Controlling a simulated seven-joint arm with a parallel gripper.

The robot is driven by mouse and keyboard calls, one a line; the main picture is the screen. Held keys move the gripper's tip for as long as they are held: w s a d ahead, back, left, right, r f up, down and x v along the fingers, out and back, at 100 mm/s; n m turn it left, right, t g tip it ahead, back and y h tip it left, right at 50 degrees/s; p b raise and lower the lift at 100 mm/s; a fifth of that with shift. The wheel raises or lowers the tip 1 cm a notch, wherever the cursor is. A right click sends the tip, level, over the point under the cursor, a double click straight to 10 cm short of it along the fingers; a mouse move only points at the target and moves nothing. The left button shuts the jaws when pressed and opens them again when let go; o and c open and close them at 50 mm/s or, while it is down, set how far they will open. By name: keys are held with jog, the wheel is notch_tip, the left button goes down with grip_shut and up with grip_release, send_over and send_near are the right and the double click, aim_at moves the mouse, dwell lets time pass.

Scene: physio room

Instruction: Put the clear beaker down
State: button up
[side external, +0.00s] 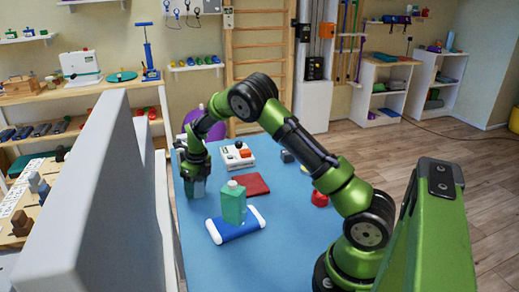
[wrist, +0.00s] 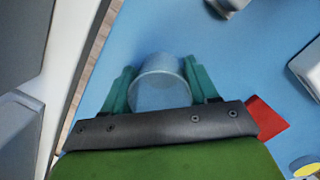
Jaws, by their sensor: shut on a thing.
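The clear beaker (wrist: 160,84) shows in the wrist view as a see-through round vessel between the two teal fingers of my gripper (wrist: 161,88). The fingers press on it from both sides. In the side view my gripper (side external: 195,188) points down at the left edge of the blue table (side external: 285,235), low over its top. The beaker is hard to make out there, and I cannot tell whether its base touches the table.
A red object (side external: 319,199) sits farther right. The front of the table is clear.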

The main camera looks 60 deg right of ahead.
jog(key=o, duration=1.1)
jog(key=s+a+r+n+t+y, duration=0.15)
jog(key=s+r+n, duration=0.25)
jog(key=r, duration=0.6)
jog(key=s+a+r+n, duration=0.3)
jog(key=s+r+n, duration=0.1)
jog(key=r, duration=0.6)
jog(key=s+a+r+n+t, duration=0.1)
jog(key=s+a+n, duration=0.2)
jog(key=s+n, duration=0.3)
jog(key=s+a+r+n+t, duration=0.1)
jog(key=s+a+n, duration=0.3)
jog(key=s+n, duration=0.3)
jog(key=s+a+r+n+t, duration=0.1)
jog(key=s+a+n+t, duration=0.1)
jog(key=s+a+n, duration=0.2)
jog(key=shift+s+a+r+n+y, duration=0.1)
jog(key=shift+s+n, duration=0.4)
jog(key=shift+n, duration=0.65)
jog(key=shift+s+d+r+n+y, duration=0.15)
jog(key=shift+s+n, duration=0.4)
jog(key=shift+n, duration=0.65)
jog(key=shift+s+a+r+n, duration=0.15)
jog(key=shift+s+n, duration=0.35)
jog(key=shift+n, duration=0.65)
